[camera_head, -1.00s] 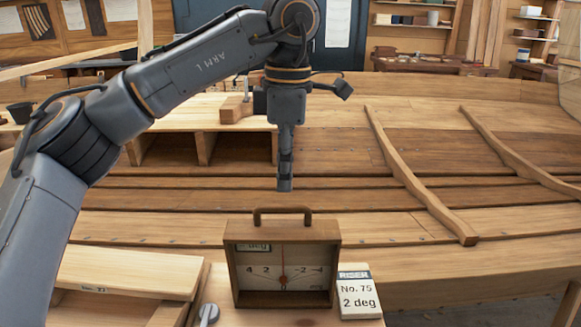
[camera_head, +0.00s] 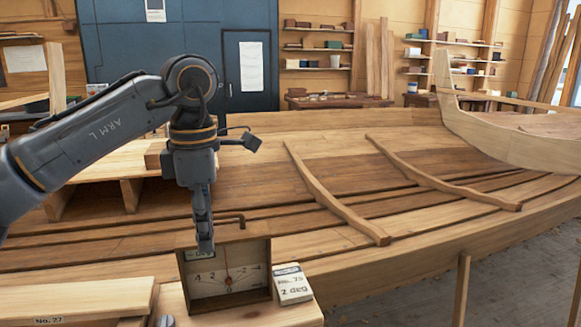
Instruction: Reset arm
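My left gripper (camera_head: 204,240) points straight down at the end of the grey arm marked ARM L. Its fingers line up as one narrow column, so I cannot tell whether they are open or shut. In the picture its tip overlaps the top left of a wooden box gauge (camera_head: 265,266) with a dial face, a red pointer and a handle on top. I cannot tell whether the tip touches the gauge. I see nothing held. My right gripper is not in view.
A card block reading No. 75, 2 deg (camera_head: 292,286) stands just right of the gauge. A plank labelled No. 27 (camera_head: 80,300) lies at lower left. The planked hull (camera_head: 440,215), with curved ribs (camera_head: 335,195), fills the middle. Bare floor (camera_head: 520,280) shows at lower right.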

